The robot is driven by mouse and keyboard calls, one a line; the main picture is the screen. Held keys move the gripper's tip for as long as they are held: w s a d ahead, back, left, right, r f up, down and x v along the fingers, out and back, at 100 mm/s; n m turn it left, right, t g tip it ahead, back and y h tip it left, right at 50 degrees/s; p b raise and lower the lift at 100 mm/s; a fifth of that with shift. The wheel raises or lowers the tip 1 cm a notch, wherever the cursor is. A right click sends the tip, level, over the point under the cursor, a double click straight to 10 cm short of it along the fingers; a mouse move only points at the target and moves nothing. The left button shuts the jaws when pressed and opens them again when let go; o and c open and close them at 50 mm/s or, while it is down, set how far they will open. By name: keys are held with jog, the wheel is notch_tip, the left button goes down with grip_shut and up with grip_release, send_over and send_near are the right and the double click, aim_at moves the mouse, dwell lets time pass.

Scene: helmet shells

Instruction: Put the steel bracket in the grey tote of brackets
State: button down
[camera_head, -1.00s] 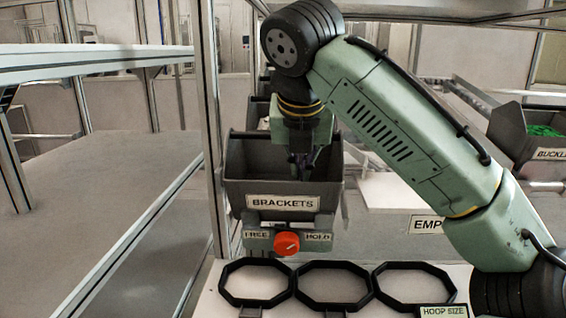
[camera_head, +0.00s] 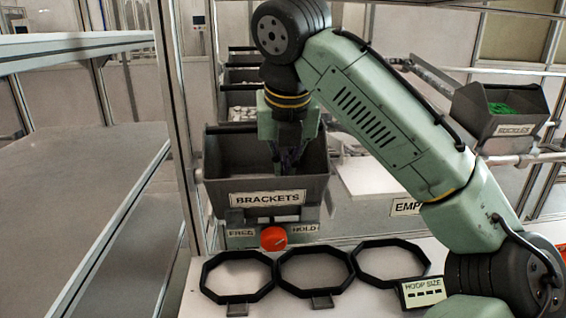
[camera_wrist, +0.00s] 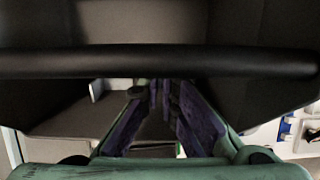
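The grey tote labelled BRACKETS (camera_head: 222,188) hangs behind the row of hoops. My gripper (camera_head: 287,162) points down at the tote's mouth, and its fingertips are hard to make out against the dark interior. In the wrist view a dark bar-like edge (camera_wrist: 160,61) crosses above the purple fingers of my gripper (camera_wrist: 163,88). These fingers converge to a narrow gap, and I cannot tell whether they are closed on something. I cannot make out a steel bracket in either view. The tote's contents are hidden.
A red knob (camera_head: 273,238) sits below the tote between FREE and HOLD labels. Black octagonal hoops (camera_head: 315,250) lie on the white table in front. A BUCKLES tote (camera_head: 480,125) with green pieces is at the right. An empty grey shelf (camera_head: 75,200) fills the left.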

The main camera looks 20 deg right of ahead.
jog(key=shift+f, duration=0.4)
jog(key=c, duration=1.8)
grip_release()
jog(key=shift+r, duration=0.1)
